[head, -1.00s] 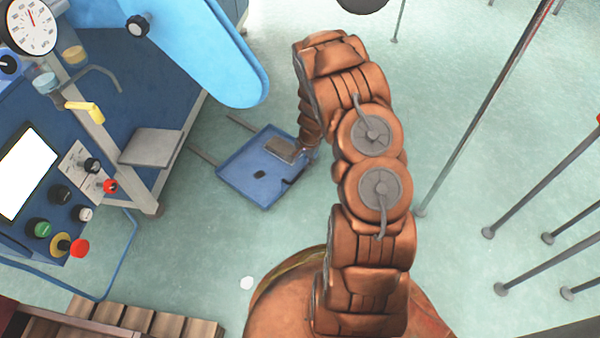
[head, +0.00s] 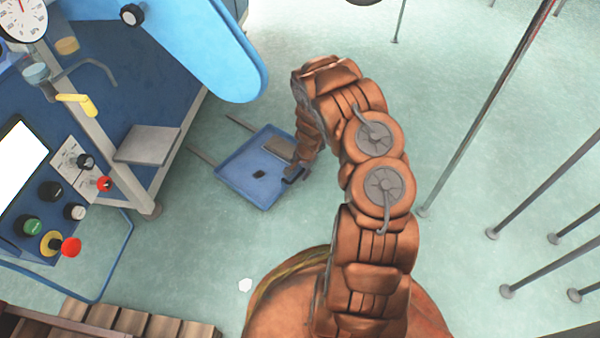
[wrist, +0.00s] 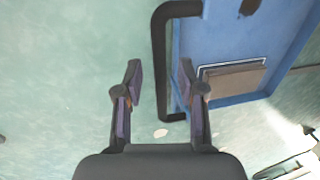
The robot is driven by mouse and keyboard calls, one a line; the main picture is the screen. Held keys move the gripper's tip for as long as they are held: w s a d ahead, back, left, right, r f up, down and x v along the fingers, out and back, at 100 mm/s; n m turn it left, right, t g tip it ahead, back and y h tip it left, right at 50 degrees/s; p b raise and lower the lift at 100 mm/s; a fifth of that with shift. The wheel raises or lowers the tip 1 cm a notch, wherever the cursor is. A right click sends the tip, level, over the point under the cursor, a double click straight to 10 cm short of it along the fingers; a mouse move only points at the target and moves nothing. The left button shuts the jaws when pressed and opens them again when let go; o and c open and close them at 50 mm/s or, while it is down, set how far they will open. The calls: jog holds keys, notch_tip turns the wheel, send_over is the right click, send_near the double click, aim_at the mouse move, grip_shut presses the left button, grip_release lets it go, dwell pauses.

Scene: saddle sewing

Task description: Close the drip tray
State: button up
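The drip tray (head: 240,180) is a shallow blue tray standing out over the floor from the blue machine on two grey rails. It also shows at the upper right of the wrist view (wrist: 225,40). Its dark handle (wrist: 159,65) is on the edge away from the machine. My gripper (wrist: 160,78) is open, with one fingertip on each side of the handle bar in the wrist view. The right finger overlaps the tray's edge there. I cannot tell whether the fingers touch the handle. In the head view, my arm partly hides the tray's right corner.
The blue machine (head: 120,100) with a control panel stands at the left. A grey plate (head: 148,144) sits on its side above the floor. Wooden slats (head: 135,318) lie at the lower left. Thin poles (head: 480,125) stand at the right. The floor around the tray is clear.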

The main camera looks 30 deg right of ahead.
jog(key=shift+c, duration=0.3)
grip_shut()
dwell(0.3)
